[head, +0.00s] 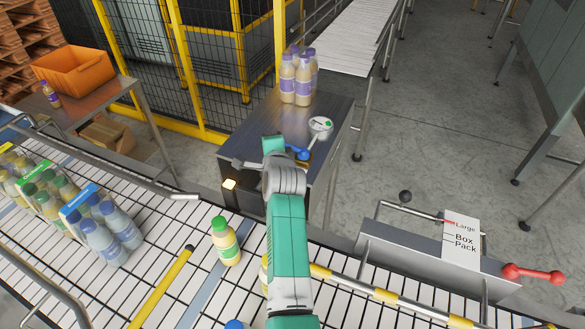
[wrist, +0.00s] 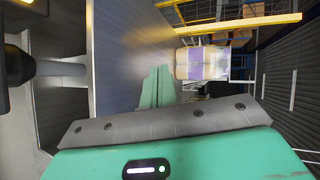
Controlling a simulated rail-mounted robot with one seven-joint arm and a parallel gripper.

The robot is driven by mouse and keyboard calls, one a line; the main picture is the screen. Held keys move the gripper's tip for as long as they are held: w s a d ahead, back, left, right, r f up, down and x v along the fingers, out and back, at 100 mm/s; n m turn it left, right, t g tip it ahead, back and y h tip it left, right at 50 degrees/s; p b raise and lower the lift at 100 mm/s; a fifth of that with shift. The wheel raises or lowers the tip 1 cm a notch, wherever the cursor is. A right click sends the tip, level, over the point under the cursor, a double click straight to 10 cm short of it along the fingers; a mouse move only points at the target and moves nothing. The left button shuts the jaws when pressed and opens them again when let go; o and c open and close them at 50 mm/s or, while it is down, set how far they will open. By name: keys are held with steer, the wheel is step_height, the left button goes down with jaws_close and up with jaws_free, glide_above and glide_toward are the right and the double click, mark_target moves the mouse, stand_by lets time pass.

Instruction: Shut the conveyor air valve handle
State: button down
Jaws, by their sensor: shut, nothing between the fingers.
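A blue handle (head: 301,153) sits beside a round white gauge (head: 320,126) at the near right of a dark metal-topped cabinet (head: 245,135). It is partly hidden by my arm, so how it is turned is hard to tell. My gripper (head: 273,145) is over the cabinet's near edge, just left of the handle in the head view; its fingertips are hidden there. In the wrist view the green fingers of my gripper (wrist: 157,87) are together and empty, in front of the cabinet top (wrist: 130,45). I cannot make out the blue handle in the wrist view.
Purple-labelled bottles (head: 300,78) stand on the cabinet; they show sideways in the wrist view (wrist: 203,63). A roller conveyor (head: 185,285) with a green-capped bottle (head: 225,241) runs in front. A yellow-framed fence (head: 200,70) is behind.

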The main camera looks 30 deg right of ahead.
steer(key=shift+w+d, duration=0.1)
steer(key=shift+w, duration=0.15)
stand_by(0.5)
